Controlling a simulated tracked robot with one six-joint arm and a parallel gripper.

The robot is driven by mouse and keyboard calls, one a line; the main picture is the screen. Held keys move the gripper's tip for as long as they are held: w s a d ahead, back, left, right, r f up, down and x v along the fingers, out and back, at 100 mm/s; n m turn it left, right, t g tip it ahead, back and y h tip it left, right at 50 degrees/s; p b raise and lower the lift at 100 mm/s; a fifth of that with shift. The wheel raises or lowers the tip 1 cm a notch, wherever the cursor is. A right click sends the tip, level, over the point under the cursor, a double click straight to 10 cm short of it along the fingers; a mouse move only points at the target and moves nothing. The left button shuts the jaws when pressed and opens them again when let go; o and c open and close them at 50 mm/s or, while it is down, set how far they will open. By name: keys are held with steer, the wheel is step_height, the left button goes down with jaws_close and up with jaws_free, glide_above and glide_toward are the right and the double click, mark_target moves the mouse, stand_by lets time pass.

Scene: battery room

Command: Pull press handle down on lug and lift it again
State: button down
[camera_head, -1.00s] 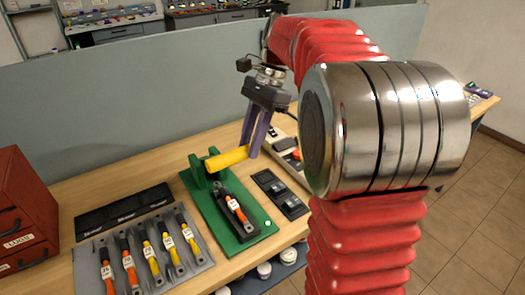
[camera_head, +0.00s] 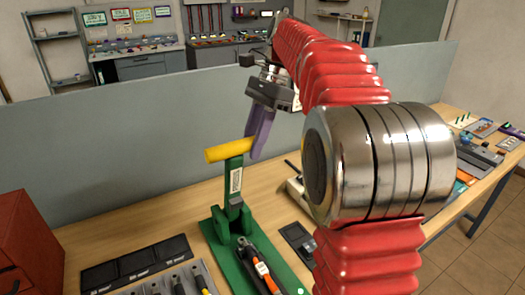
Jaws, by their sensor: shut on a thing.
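The green press (camera_head: 222,245) stands on the wooden bench. Its lever is upright, with the yellow handle (camera_head: 229,150) at the top. My gripper (camera_head: 252,150) is shut on the right end of the yellow handle; its purple fingers point down at it. A dark lug with an orange band and white label (camera_head: 262,268) lies on the green base in front of the press post. The near end of the base is cut by the picture's lower edge.
A red drawer cabinet (camera_head: 28,240) stands at the left. Black trays (camera_head: 135,262) and a grey rack of tools (camera_head: 165,284) lie left of the press. A grey partition (camera_head: 120,150) runs behind the bench. More items lie at the right.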

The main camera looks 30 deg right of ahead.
steer(key=w, duration=1.1)
steer(key=shift+w+a, duration=0.15)
steer(key=shift+a, duration=0.1)
steer(key=shift+r, duration=0.15)
steer(key=c, duration=1.4)
jaws_free()
steer(key=shift+w, duration=0.15)
